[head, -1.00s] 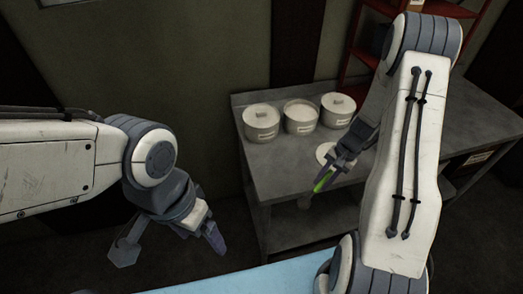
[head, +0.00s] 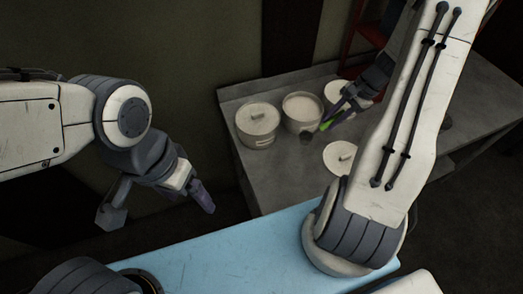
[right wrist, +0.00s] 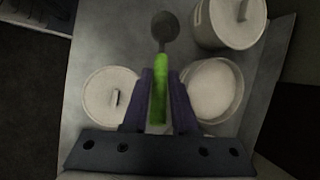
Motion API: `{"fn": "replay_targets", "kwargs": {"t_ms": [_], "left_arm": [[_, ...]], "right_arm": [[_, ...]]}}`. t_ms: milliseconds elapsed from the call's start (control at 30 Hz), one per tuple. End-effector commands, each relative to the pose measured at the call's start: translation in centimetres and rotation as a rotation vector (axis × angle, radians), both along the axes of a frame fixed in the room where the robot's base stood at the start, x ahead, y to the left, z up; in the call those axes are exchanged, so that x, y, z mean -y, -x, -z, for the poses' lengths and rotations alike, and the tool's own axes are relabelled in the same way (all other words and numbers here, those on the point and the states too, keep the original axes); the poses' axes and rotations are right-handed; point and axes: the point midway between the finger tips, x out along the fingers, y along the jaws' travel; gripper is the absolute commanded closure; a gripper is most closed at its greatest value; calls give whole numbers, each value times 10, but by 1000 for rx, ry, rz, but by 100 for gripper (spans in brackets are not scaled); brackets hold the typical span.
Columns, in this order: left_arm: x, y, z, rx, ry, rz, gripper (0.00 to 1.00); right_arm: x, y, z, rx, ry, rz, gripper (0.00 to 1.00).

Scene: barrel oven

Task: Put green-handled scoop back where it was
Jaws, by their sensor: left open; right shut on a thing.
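The green-handled scoop has a bright green handle (right wrist: 158,88) and a dark round bowl (right wrist: 165,30). My right gripper (head: 334,117) is shut on the handle; the right wrist view shows the handle between its two fingers. In the head view the scoop's bowl (head: 307,137) is just in front of the middle pot (head: 302,122), above the grey table; I cannot tell the exact height. The middle pot is uncovered, with a pale inside (right wrist: 212,88). A loose round lid (head: 340,158) lies on the table. My left gripper (head: 158,205) is open and empty, left of the table.
A lidded pot (head: 257,124) stands left of the middle pot and another (head: 338,92) stands right of it, partly behind my right gripper. The grey table (head: 285,175) has bare surface in front of the pots. A red shelf (head: 362,50) stands behind. A light blue surface (head: 230,250) is nearer.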

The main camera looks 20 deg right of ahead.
Motion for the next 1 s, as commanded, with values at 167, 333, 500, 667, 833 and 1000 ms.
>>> {"fn": "replay_targets", "kwargs": {"t_ms": [167, 333, 500, 667, 833, 1000], "left_arm": [[0, 0, -6, 0, 0, 0, 16], [0, 0, -15, 0, 0, -1, 16], [0, 0, -19, 0, 0, -1, 16], [0, 0, -19, 0, 0, -1, 16], [0, 0, -21, 0, 0, 0, 16], [0, 0, -25, 0, 0, 1, 16]], "right_arm": [[-19, -2, 7, -3, -7, -3, 100], [-59, -5, 30, -7, -8, -7, 100], [-95, -9, 53, -6, -6, -5, 100], [-114, -11, 67, -2, -3, -2, 100], [-118, -11, 77, -4, -4, 1, 100], [-117, -11, 101, -4, -4, 2, 100]]}}
